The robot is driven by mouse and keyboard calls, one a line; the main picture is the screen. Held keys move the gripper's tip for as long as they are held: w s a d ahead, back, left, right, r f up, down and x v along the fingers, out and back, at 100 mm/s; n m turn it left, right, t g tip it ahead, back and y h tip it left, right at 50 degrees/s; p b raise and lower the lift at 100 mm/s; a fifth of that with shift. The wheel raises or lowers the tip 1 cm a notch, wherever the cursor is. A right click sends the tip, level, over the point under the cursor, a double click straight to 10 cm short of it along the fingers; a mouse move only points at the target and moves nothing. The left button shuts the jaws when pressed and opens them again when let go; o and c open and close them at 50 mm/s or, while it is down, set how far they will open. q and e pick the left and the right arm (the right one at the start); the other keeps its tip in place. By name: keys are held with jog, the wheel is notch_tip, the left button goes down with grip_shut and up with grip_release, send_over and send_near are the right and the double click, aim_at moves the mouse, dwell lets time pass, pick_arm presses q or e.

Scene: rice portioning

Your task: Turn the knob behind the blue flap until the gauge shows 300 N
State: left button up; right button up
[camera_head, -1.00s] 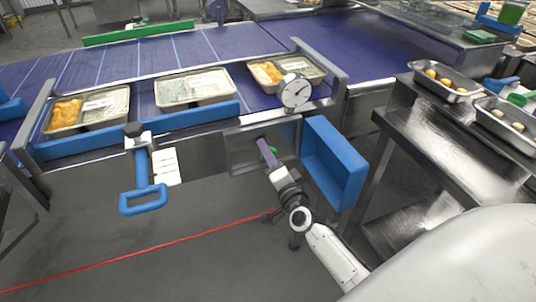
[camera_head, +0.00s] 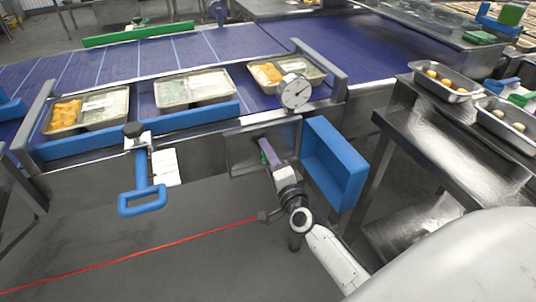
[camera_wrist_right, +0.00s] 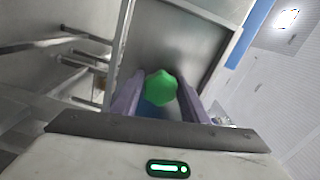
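The blue flap (camera_head: 350,177) hangs open at the right of a recessed metal panel under the conveyor. My right gripper (camera_head: 266,151) reaches into the recess, left of the flap. In the right wrist view the green knob (camera_wrist_right: 161,88) sits between the purple fingers of my right gripper (camera_wrist_right: 162,92), which look shut on it with little or no gap. In the head view the fingers mostly hide the knob. The round white gauge (camera_head: 295,92) stands above the recess; its dark needle points to the right and slightly up, its figures too small to read. My left gripper is out of view.
Filled trays (camera_head: 193,88) sit on the blue conveyor (camera_head: 225,42) behind the panel. A blue handle (camera_head: 143,201) sticks out at the left. A steel table (camera_head: 440,125) with metal pans is at the right. A red line crosses the floor.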

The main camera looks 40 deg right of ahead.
jog(key=shift+o, duration=1.2)
jog(key=v, duration=1)
jog(key=shift+s, duration=0.15)
jog(key=shift+a, duration=0.1)
jog(key=s+a+f+n+g+y, duration=0.2)
jog(key=s+a+f+n+y, duration=0.15)
jog(key=a+n, duration=0.2)
jog(key=s+a+f+n+g+y, duration=0.1)
jog(key=s+a+f+n+y, duration=0.1)
jog(key=a+f+n, duration=0.3)
jog(key=s+a+f+n+g, duration=0.3)
jog(key=s+f+n, duration=0.1)
jog(key=s+n, duration=0.1)
jog(key=s+a+f+n+g+y, duration=0.1)
jog(key=s+a+f+n+g, duration=0.2)
jog(key=s, duration=0.4)
jog(key=shift+s+a+f+n, duration=0.3)
jog(key=shift+a+f+n, duration=0.15)
jog(key=shift+n, duration=0.6)
